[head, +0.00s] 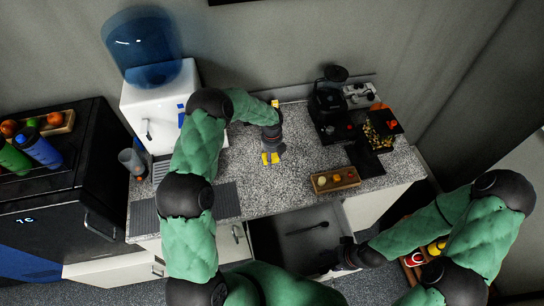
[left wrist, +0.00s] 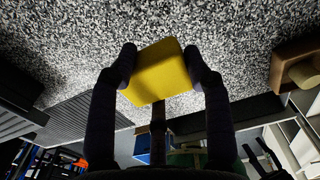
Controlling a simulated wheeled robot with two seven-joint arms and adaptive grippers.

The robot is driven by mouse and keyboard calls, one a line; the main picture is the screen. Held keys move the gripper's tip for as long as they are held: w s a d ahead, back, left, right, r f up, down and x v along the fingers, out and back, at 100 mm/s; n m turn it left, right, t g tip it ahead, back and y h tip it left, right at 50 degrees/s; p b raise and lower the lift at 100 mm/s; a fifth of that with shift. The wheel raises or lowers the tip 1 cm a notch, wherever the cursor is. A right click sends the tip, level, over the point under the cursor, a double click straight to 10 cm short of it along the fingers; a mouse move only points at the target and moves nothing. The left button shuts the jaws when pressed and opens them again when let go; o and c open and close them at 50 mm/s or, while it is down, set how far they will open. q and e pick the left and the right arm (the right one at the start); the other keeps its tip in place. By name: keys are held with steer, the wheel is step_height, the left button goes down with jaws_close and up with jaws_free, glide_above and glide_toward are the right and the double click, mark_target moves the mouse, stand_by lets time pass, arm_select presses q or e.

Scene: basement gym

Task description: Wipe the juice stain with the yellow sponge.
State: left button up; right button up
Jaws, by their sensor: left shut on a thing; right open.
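The yellow sponge (left wrist: 158,72) is held between the two fingers of my left gripper (left wrist: 163,75) in the left wrist view. In the head view my left gripper (head: 271,152) points down over the middle of the speckled counter (head: 310,150), with the sponge (head: 270,159) at its tips. I cannot tell whether the sponge touches the counter. I cannot make out a juice stain in either view; the gripper and arm hide part of the counter.
A wooden tray with round items (head: 335,180) lies right of my left gripper. A black coffee machine (head: 330,105) stands at the back right. A water dispenser (head: 160,105) and a grey cup (head: 132,162) stand left. A small yellow object (head: 275,103) is at the counter's back edge.

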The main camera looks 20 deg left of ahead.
arm_select(q)
steer(key=shift+r+p, duration=0.8)
steer(key=shift+r, duration=0.7)
steer(key=shift+f, duration=0.1)
